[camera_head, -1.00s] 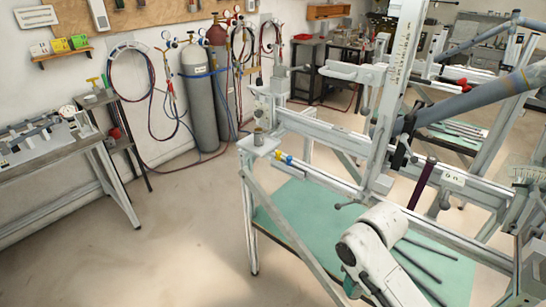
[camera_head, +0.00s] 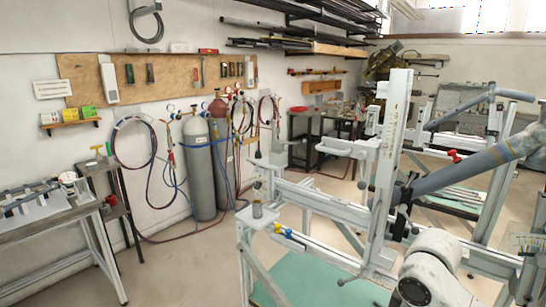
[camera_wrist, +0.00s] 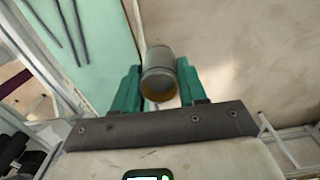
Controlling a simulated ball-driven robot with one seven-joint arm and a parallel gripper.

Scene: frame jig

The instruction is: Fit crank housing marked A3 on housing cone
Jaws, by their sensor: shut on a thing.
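My gripper (camera_wrist: 158,80) shows in the wrist view with its two green fingers shut on a short grey, tube-like crank housing (camera_wrist: 158,62). One rounded end of the housing faces the camera with a brownish inside. No A3 mark is readable on it. The housing is over bare floor in that view and touches nothing but the fingers. The frame jig (camera_head: 320,205) stands there. I cannot tell which part of it is the housing cone.
A small grey cylinder (camera_head: 257,209) stands on a plate at the jig's left end, near a blue and yellow fitting (camera_head: 283,231). A green board (camera_head: 310,288) lies below the jig's rail. A workbench (camera_head: 60,225) stands at the left. Floor between them is clear.

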